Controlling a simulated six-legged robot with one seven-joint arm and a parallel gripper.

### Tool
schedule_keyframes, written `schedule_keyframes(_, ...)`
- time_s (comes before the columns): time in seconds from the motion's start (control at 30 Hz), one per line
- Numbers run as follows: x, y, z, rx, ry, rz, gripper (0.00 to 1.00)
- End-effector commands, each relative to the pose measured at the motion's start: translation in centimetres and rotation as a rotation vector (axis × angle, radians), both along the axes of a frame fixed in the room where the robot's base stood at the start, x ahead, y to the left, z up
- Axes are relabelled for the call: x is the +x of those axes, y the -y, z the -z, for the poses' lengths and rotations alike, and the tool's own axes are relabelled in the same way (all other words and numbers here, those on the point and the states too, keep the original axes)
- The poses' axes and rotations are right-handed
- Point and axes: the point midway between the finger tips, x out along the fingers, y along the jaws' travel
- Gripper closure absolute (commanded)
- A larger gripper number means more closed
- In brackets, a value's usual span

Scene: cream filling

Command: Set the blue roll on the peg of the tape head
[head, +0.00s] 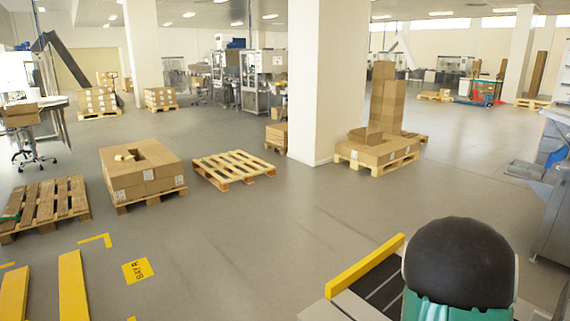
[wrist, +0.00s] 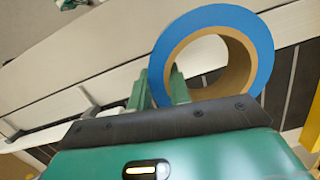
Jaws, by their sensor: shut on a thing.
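The blue roll (wrist: 263,58) is a blue ring with a brown core and an open hole, in the upper right of the wrist view. My gripper (wrist: 160,80) is shut on its left wall. One green finger is outside the roll and the other reaches into the hole. The roll is held with its open face turned toward the wrist camera. In the head view the fingers and the roll do not show; a black dome and green part of my arm fill the lower right. I cannot make out the tape head or its peg in either view.
A dark belt (head: 377,285) with a yellow side rail (head: 365,263) lies beside my arm. Pallets, one with cartons (head: 140,180) and one empty (head: 233,166), stand beyond. A white pillar (head: 325,80) rises mid-view. A grey machine (head: 553,200) stands at right. Open floor lies between.

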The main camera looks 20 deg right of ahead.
Motion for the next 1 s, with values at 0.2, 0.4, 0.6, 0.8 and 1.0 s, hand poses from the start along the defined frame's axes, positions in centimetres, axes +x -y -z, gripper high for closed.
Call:
schedule_keyframes(0.2,4.7,-7.6,3.0,0.003,-0.001,-0.278,1.0)
schedule_keyframes(0.4,9.9,-16.2,6.6,0.002,0.0,-0.599,1.0)
schedule_keyframes(0.6,14.9,-24.1,10.0,0.001,0.0,-0.898,1.0)
schedule_keyframes(0.8,18.2,-29.2,12.1,0.0,0.002,-1.092,1.0)
schedule_keyframes(1.0,20.7,-33.1,13.6,0.0,0.003,-1.236,1.0)
